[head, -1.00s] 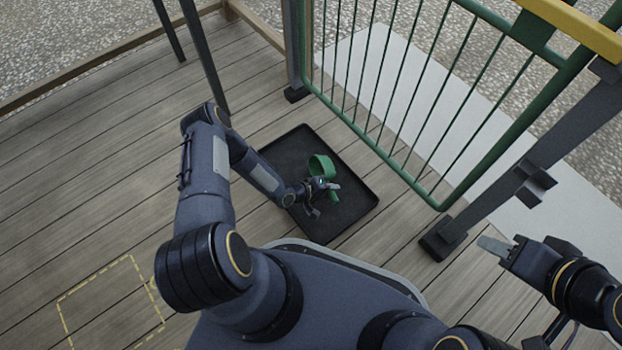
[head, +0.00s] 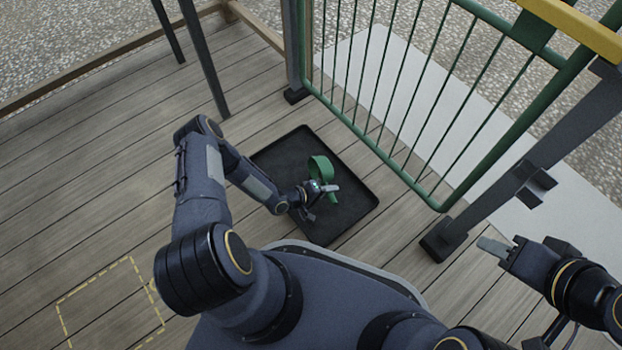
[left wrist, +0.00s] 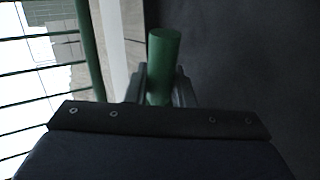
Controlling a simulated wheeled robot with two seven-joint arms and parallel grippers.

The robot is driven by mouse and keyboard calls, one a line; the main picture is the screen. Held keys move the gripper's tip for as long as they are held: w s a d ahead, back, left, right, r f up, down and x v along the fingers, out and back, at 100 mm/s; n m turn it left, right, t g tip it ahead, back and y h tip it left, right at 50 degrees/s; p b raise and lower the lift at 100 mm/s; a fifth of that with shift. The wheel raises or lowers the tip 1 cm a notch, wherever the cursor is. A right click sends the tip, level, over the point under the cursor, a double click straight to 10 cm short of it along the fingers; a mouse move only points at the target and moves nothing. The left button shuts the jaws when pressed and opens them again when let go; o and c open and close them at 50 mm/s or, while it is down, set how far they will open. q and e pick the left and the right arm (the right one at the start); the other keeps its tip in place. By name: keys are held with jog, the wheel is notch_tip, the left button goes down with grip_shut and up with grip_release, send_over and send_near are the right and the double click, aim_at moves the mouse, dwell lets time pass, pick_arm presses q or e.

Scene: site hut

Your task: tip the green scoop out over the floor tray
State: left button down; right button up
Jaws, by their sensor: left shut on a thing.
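The green scoop (head: 320,167) is above the black floor tray (head: 352,222), in the middle of the head view. My left gripper (head: 326,188) is shut on the scoop's handle, and the bowl sticks out beyond it on the far side. In the left wrist view the green handle (left wrist: 163,52) stands up between the fingers (left wrist: 161,90); the bowl is out of sight there. The bowl looks turned on its side in the head view; I see no contents in it or on the tray. My right gripper (head: 492,246) is off to the right, away from the tray, seen side-on.
A green barred gate (head: 440,130) with a yellow top rail stands just right of and behind the tray. Dark posts stand nearby. Yellow dashes (head: 110,300) mark bare wooden decking at the lower left, where the floor is clear.

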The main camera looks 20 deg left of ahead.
pick_arm(q)
jog(key=shift+s+a+r+t+h, duration=0.15)
jog(key=shift+s+a+t+h, duration=0.05)
jog(key=shift+t+h, duration=0.4)
jog(key=shift+s+a+r+t+h, duration=0.1)
jog(key=shift+s+a+t+h, duration=0.1)
jog(key=shift+t+h, duration=0.35)
dwell(0.9)
jog(key=shift+s+a+r+t+h, duration=0.1)
jog(key=shift+r+t+h, duration=0.2)
jog(key=shift+r+t, duration=0.1)
jog(key=shift+s+a+r+t+h, duration=0.1)
jog(key=shift+r+t+h, duration=0.15)
jog(key=shift+r+t, duration=0.15)
dwell(0.4)
jog(key=shift+s+a+t+h, duration=0.2)
jog(key=shift+t+h, duration=0.25)
jog(key=shift+h, duration=0.15)
dwell(1.0)
jog(key=shift+s+a+r+t+h, duration=0.2)
jog(key=shift+r+t+h, duration=0.3)
jog(key=shift+r+h, duration=0.2)
dwell(2.5)
